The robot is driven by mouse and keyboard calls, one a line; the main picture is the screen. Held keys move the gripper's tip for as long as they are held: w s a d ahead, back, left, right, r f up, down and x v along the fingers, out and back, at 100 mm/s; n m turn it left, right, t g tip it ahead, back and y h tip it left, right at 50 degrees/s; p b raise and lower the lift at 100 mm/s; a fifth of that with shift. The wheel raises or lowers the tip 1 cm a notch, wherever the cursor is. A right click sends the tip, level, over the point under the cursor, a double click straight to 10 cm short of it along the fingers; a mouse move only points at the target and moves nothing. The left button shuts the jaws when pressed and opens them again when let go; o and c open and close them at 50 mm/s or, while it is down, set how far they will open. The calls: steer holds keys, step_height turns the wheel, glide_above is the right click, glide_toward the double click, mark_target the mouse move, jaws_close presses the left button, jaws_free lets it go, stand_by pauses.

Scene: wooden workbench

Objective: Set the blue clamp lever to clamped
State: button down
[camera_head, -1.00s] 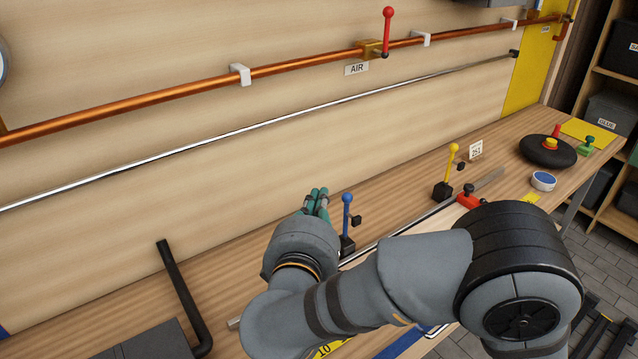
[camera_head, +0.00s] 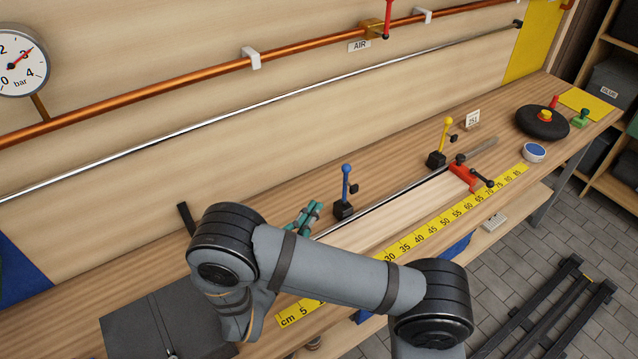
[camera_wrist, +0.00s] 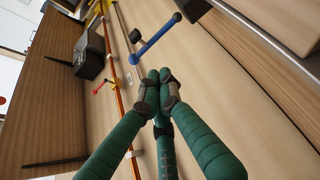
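The blue clamp lever (camera_head: 345,186) stands nearly upright on a black base (camera_head: 343,210) on the bench, with a small black block beside its rod on the right. My gripper's green fingers (camera_head: 309,213) are just left of the lever, with a gap between them; my arm hides the rest of the hand.
A yellow lever (camera_head: 446,136) stands further right, near a red clamp piece (camera_head: 465,177) on a pale board. A yellow ruler (camera_head: 440,221) runs along the front. A dark box (camera_head: 150,325) lies at the left. Pipes run along the wall behind.

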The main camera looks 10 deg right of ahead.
steer(key=shift+d, duration=0.2)
steer(key=p+x, duration=0.2)
steer(key=x, duration=0.8)
steer(key=shift+p, duration=0.3)
